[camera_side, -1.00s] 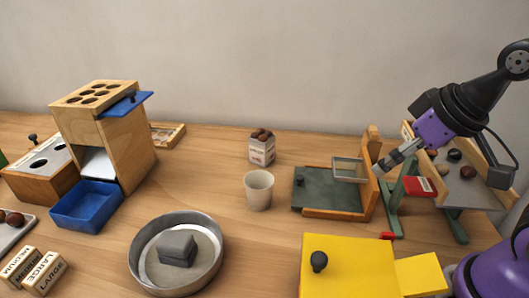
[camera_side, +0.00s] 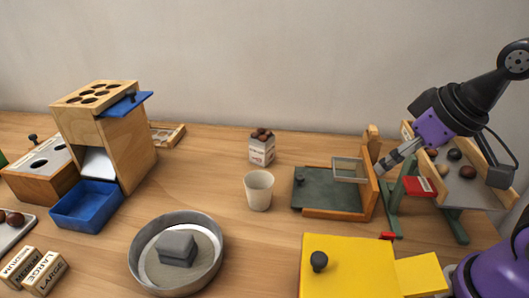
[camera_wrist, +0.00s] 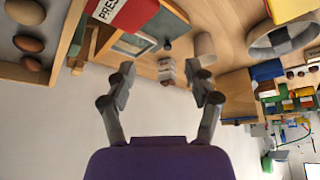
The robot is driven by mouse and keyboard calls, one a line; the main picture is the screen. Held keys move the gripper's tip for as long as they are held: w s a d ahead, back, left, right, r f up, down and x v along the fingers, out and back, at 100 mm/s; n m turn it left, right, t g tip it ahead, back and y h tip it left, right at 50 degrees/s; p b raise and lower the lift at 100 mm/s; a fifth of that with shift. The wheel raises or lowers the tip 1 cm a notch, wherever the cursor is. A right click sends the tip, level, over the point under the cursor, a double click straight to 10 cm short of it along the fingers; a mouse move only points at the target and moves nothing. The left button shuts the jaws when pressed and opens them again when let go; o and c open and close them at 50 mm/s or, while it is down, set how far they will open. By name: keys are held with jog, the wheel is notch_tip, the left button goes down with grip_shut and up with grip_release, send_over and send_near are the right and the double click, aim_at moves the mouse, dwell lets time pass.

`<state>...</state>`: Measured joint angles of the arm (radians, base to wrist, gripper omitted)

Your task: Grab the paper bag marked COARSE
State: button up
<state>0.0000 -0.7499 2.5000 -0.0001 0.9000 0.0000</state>
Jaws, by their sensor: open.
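A small white paper bag (camera_side: 262,153) with red print and brown chestnuts heaped at its top stands upright near the wall, behind the white cup. Its print is too small to read, so I cannot tell whether it says COARSE. In the wrist view the bag (camera_wrist: 166,72) appears upside down, beyond and between my fingertips. My gripper (camera_side: 389,162) is up at the right, above the wooden stand and well apart from the bag. In the wrist view its two fingers (camera_wrist: 161,76) are spread with nothing between them.
A white cup (camera_side: 258,190) stands just in front of the bag. A wooden frame with a dark green plate (camera_side: 330,190) lies between bag and gripper. A sloped tray with chestnuts (camera_side: 470,188), yellow box (camera_side: 345,270) and metal pan (camera_side: 150,270) are nearby.

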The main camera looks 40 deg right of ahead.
dwell(0.4)
jog(key=w+d+n+t+h, duration=0.1)
jog(key=w+d+n+h, duration=0.1)
jog(key=w+d+n, duration=0.4)
jog(key=n+t+h, duration=0.3)
jog(key=n+h, duration=0.5)
jog(key=n, duration=1.3)
send_near(373, 126)
notch_tip(373, 126, up, 7)
jog(key=w+d, duration=0.2)
jog(key=f, duration=0.8)
jog(key=shift+w+d+f, duration=0.2)
jog(key=shift+w+d, duration=0.15)
jog(key=shift+d, duration=0.05)
jog(key=shift+x, duration=3.2)
grip_shut()
